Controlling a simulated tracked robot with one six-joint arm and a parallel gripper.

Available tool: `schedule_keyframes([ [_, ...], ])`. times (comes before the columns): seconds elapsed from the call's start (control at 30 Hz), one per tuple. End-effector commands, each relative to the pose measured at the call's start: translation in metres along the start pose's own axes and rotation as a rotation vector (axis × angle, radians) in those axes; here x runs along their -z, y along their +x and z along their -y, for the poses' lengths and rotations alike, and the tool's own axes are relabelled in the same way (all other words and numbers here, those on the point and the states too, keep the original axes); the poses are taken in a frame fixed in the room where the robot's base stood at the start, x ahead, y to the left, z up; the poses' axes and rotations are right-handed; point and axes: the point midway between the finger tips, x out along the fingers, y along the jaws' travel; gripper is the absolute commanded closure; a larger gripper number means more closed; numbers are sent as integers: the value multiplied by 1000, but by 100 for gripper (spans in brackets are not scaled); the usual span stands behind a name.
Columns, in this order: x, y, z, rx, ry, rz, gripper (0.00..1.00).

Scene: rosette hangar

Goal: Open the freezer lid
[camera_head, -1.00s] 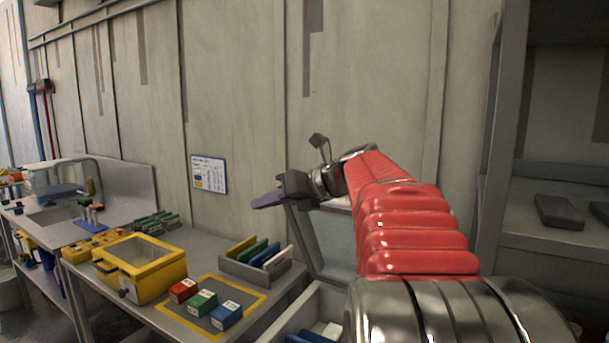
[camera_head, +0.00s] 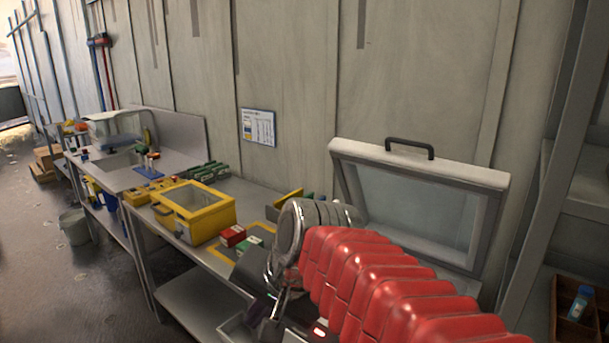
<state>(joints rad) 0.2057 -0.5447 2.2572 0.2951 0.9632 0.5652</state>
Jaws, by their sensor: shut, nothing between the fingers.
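The freezer lid (camera_head: 350,150) is a pale frame with a glass pane and a dark handle (camera_head: 410,146) on its top edge. It stands raised, tilted back near the wall, at the right of the head view. My gripper (camera_head: 258,308) points down in front of the bench, left of the lid and apart from its handle. Its fingers look shut and hold nothing that I can see.
A bench left of the freezer holds a yellow glass-topped box (camera_head: 196,212), red (camera_head: 232,236) and green blocks, and green items. A sink counter (camera_head: 125,168) stands farther left. A shelf unit (camera_head: 575,200) stands at right. The floor at left is mostly clear.

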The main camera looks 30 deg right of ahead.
Motion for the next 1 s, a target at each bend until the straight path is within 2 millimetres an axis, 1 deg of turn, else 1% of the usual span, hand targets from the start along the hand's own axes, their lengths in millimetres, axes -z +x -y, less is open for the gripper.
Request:
schedule_keyframes([
  [0.03, -14, 2, -8, -17, -118, -5, 100],
  [0.2, -45, 12, -40, -84, -534, -25, 100],
  [0.3, -56, 16, -55, -115, -729, -32, 100],
  [0.4, -62, 19, -64, -134, -856, -36, 100],
  [0.53, -64, 21, -70, -146, -920, -37, 100],
  [1.0, -64, 21, -69, -146, -918, -37, 100],
])
